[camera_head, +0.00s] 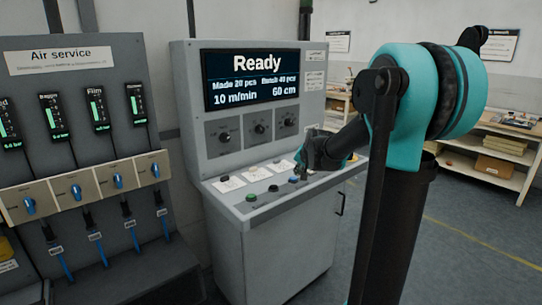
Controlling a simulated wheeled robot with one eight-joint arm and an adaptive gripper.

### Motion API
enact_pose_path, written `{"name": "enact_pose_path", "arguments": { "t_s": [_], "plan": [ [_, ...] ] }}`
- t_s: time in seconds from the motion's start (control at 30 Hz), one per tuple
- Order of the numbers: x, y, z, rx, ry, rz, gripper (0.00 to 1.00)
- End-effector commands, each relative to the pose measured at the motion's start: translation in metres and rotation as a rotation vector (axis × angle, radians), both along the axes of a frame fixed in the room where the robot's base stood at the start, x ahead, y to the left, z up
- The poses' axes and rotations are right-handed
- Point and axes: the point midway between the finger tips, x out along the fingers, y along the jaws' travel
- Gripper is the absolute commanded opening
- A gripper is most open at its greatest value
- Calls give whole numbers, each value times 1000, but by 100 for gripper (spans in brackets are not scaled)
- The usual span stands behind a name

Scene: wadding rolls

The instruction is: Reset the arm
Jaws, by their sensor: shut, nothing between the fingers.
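My arm, teal and black, reaches in from the right side of the view. My gripper (302,165) is over the right part of the control cabinet's sloping button panel (257,212). It is shut and empty, and its tips are close to the panel; I cannot tell whether they touch it. The cabinet's screen (252,80) reads "Ready", "10 m/min" and "60 cm". A green button (251,197) and a dark button (273,188) show to the left of my gripper, with a blue button (293,179) right beside its tips.
An "Air service" panel (62,56) with gauges, blue valves and hoses stands at the left. Wooden shelves (497,165) with boxes stand at the back right. Open grey floor (465,270) with a yellow line lies at the right.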

Motion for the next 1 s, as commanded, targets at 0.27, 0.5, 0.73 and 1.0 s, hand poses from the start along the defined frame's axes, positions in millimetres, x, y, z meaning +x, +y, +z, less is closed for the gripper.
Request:
{"name": "enact_pose_path", "arguments": {
  "t_s": [0.27,0.5,0.73,1.0],
  "plan": [
    [-178,-16,-72,-208,151,189,0],
    [-302,-29,-131,-338,263,332,0],
    [-346,-34,-154,-381,307,387,0],
    [-346,-34,-154,-382,308,388,0]
  ]
}}
